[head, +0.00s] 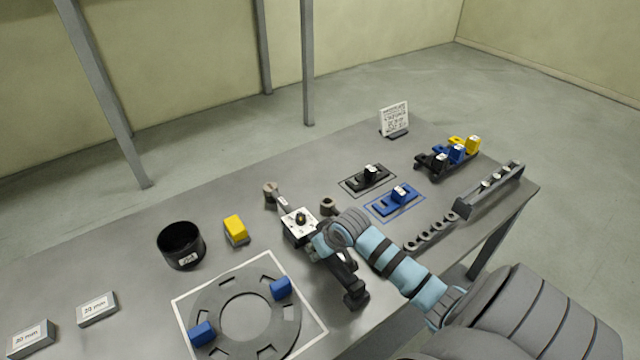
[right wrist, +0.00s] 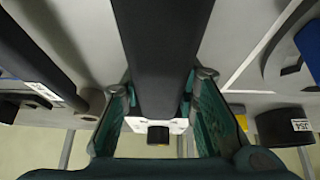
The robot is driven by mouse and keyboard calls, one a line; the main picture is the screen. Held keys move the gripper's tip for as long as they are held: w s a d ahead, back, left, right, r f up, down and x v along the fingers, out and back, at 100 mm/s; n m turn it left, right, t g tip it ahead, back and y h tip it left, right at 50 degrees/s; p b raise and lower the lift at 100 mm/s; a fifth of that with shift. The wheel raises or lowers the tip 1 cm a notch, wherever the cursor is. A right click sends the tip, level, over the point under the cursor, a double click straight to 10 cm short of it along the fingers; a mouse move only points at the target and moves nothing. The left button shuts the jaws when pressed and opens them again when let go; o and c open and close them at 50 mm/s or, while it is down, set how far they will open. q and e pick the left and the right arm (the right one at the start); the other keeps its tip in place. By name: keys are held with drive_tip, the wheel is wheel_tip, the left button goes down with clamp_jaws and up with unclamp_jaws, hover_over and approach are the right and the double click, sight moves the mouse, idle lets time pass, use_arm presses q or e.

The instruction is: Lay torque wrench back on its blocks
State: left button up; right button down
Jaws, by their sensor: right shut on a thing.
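The torque wrench (head: 354,290) is held by my right gripper (head: 318,246), its dark handle slanting toward the table's near edge. In the right wrist view its thick dark bar (right wrist: 162,45) runs down between the two green fingers of the right gripper (right wrist: 158,100), which are shut on it. A white plate with a dark knob shows at the bar's far end. Two small grey-brown notched blocks stand close by, one behind the gripper (head: 270,190) and one to its right (head: 328,205). I cannot tell whether the wrench touches them. My left gripper is out of view.
A ring plate (head: 205,300) with blue blocks lies at front left. A black bin (head: 181,250) and yellow block (head: 236,229) stand left. Black (head: 368,178) and blue (head: 396,200) holders and a long rail (head: 490,190) lie right. The back left is clear.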

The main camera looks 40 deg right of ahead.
drive_tip(key=shift+f, duration=0.1)
idle(0.5)
drive_tip(key=c, duration=1.3)
unclamp_jaws()
drive_tip(key=shift+o, duration=0.6)
drive_tip(key=shift+s, duration=0.1)
drive_tip(key=shift+r, duration=3.5)
drive_tip(key=shift+f, duration=0.1)
